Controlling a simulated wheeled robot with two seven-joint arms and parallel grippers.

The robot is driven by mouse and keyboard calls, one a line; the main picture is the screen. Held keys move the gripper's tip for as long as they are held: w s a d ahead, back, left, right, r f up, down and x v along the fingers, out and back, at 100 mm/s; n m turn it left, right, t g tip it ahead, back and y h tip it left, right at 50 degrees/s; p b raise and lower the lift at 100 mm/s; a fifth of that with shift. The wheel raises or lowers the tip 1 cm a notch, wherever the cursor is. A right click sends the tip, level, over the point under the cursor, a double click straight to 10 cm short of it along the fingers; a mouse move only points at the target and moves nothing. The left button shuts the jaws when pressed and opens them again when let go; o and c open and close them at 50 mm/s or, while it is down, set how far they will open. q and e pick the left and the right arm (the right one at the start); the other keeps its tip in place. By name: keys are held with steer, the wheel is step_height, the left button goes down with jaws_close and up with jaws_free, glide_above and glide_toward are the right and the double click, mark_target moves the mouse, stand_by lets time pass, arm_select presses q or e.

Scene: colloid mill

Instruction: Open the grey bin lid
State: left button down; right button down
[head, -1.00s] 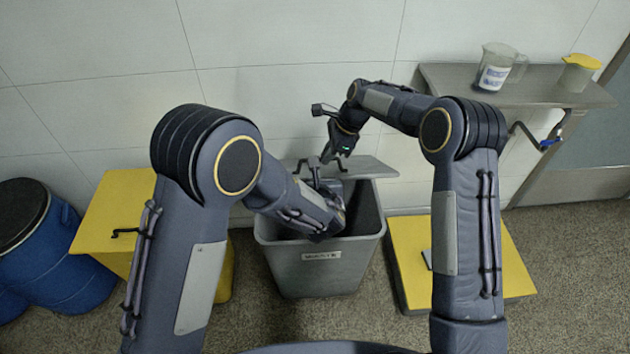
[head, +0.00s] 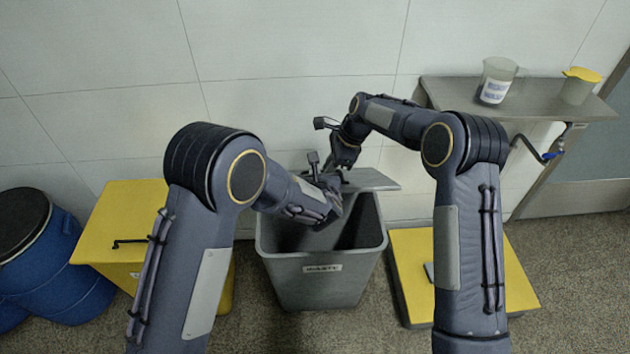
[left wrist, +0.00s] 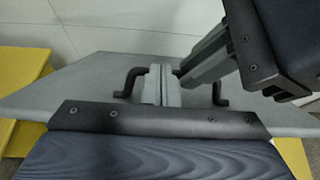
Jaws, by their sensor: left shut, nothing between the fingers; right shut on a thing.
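The grey bin (head: 320,282) with a WASTE label stands in the middle of the head view, its dark inside showing at the front. Its flat grey lid (head: 378,180) lies at the bin's back, by the wall, and sticks out to the right. In the left wrist view the lid (left wrist: 75,88) carries a black bar handle (left wrist: 219,95). My right gripper (head: 338,172) comes down from the right and is shut on the handle. My left gripper (left wrist: 160,85) is shut and empty, close beside the right one at the handle. The grippers hide the handle's middle.
A yellow-topped bin (head: 110,225) and a blue drum (head: 50,265) stand at the left. A yellow lid or platform (head: 415,275) is low at the right. A wall shelf (head: 535,93) holds a beaker (head: 497,80) and a yellow-lidded jug (head: 578,85).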

arm_select(q)
steer(key=shift+f, duration=0.1)
arm_select(e)
steer(key=shift+w+d+f, duration=0.2)
steer(key=shift+d+f, duration=0.1)
arm_select(q)
steer(key=shift+w+f, duration=0.15)
steer(key=shift+f, duration=0.05)
arm_select(e)
steer(key=c, duration=1.5)
jaws_free()
steer(key=shift+w+a, duration=0.1)
steer(key=shift+w, duration=0.1)
steer(key=shift+c, duration=0.2)
steer(key=shift+o, duration=0.3)
steer(key=shift+s+a+r, duration=0.1)
steer(key=shift+r, duration=0.1)
